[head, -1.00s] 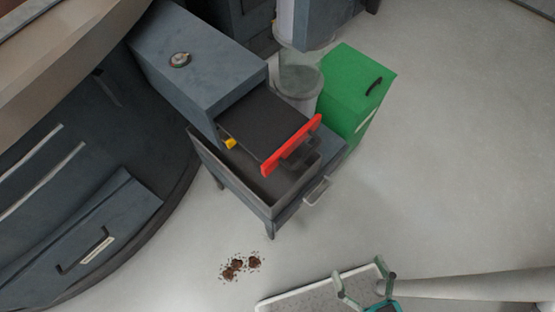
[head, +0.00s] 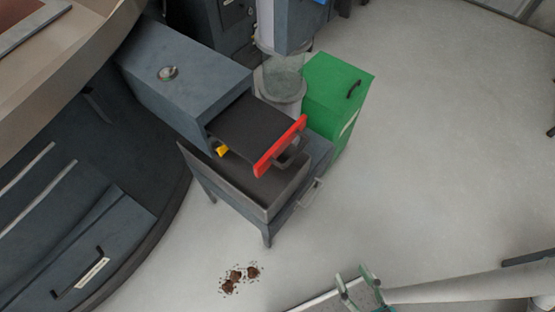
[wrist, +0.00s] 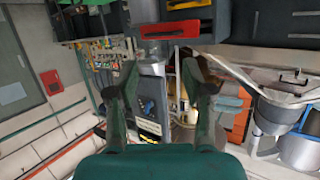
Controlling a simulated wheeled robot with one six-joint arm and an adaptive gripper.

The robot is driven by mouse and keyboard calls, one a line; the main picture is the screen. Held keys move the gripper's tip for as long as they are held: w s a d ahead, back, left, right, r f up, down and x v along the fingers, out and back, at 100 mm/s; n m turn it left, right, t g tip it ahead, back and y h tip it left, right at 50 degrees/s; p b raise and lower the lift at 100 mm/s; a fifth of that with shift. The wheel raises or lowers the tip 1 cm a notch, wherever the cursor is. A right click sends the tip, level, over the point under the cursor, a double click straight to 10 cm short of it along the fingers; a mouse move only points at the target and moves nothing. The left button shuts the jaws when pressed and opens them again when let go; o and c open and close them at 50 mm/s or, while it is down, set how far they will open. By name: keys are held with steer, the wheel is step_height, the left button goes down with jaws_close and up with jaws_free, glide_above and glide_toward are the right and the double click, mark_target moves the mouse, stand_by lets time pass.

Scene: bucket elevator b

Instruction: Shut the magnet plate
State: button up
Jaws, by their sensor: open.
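The magnet plate (head: 247,123) is a dark flat plate with a red front bar (head: 279,146) and a dark handle on that bar. It sticks out of the front of a grey box housing (head: 190,75). My gripper (head: 354,275) is at the bottom of the head view, open and empty, well apart from the plate, lower and to the right in the picture. In the wrist view my gripper (wrist: 159,82) shows two spread green fingers with nothing between them.
An open grey tray (head: 200,160) on legs stands below the plate. A green box (head: 335,95) and a clear cylinder (head: 284,80) stand beside the housing. Dark brown crumbs (head: 238,278) lie on the floor. The floor at right is largely clear.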

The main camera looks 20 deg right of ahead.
steer(key=f+m, duration=0.1)
steer(key=f, duration=0.1)
steer(key=w+f+m+g, duration=0.1)
steer(key=f, duration=0.1)
steer(key=w+d+f+m, duration=0.1)
steer(key=f, duration=0.1)
steer(key=shift+w+m+g+h, duration=0.15)
steer(key=shift+m+g+h, duration=0.15)
steer(key=shift+m+h, duration=0.1)
jaws_close()
steer(key=m+t+y, duration=0.3)
steer(key=m+y, duration=0.4)
steer(key=y, duration=0.3)
glide_toward(261, 172)
steer(key=shift+x, duration=3.6)
